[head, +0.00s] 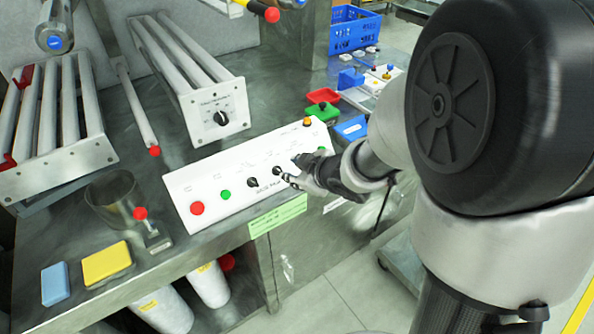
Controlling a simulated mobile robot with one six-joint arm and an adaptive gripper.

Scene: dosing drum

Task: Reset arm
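My gripper (292,171) is at the white sloped control panel (237,177), right of its middle. Its fingertips are small in the picture and lie close to a black knob (278,170). I cannot tell whether they touch the panel or hold anything. A second black knob (252,183) is free to the left. My arm comes in from the right and covers part of the panel's right side.
The panel also has a red button (197,208) and a green button (226,195). A metal cup (116,198), a yellow block (107,263) and a blue block (55,284) stand left. Tube racks (190,75) stand behind; a blue crate (354,30) is at the back.

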